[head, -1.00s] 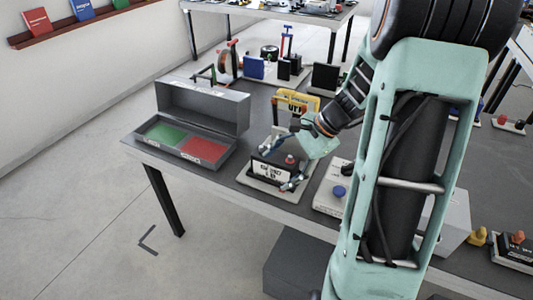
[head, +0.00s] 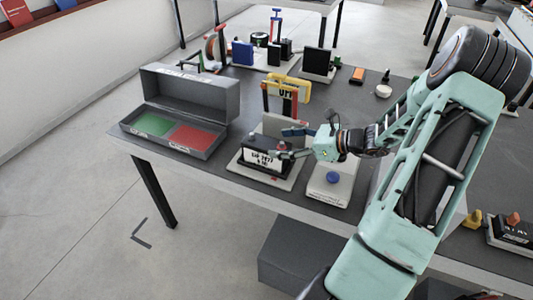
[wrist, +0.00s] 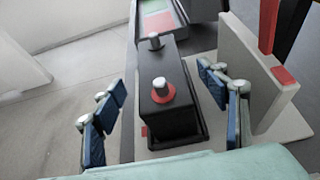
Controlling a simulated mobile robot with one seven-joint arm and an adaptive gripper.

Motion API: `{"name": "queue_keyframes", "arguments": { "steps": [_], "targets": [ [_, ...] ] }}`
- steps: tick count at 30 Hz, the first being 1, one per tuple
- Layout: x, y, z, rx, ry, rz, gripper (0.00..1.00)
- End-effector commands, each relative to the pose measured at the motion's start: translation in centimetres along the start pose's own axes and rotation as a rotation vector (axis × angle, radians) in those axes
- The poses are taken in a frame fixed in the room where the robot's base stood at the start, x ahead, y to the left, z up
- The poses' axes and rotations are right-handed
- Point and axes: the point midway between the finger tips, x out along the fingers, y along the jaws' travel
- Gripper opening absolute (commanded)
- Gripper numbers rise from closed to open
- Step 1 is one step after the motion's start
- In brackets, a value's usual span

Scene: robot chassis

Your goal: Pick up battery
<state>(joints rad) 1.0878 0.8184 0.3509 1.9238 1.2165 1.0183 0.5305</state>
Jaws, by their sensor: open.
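The battery (head: 263,153) is a black box with a white label on its front. It stands upright on a pale base plate (head: 277,180) near the table's front edge. In the wrist view the battery (wrist: 173,97) shows from above, with two metal terminals, the nearer with a red ring. My gripper (head: 286,143) is open at the battery's right side in the head view. In the wrist view the fingers of my gripper (wrist: 160,84) lie either side of the battery, with gaps on both sides. Whether the fingertips reach down to battery height is unclear.
An open grey box (head: 190,92) with green and red floor areas stands left. A pale upright panel (wrist: 253,75) rises beside the battery, with a red-and-black handle. A pale box with a blue button (head: 333,177) stands right. A yellow-framed sign (head: 290,87) stands behind.

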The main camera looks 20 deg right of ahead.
Motion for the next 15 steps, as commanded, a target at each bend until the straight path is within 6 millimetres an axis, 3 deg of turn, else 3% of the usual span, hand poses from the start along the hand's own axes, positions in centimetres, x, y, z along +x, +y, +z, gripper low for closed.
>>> {"name": "queue_keyframes", "arguments": {
  "steps": [5,15],
  "targets": [
    [1.3,0.0,0.0,-0.001,0.001,0.001,0.67],
    [5.8,0.1,-0.3,-0.002,0.002,0.002,0.67]
  ]
}}
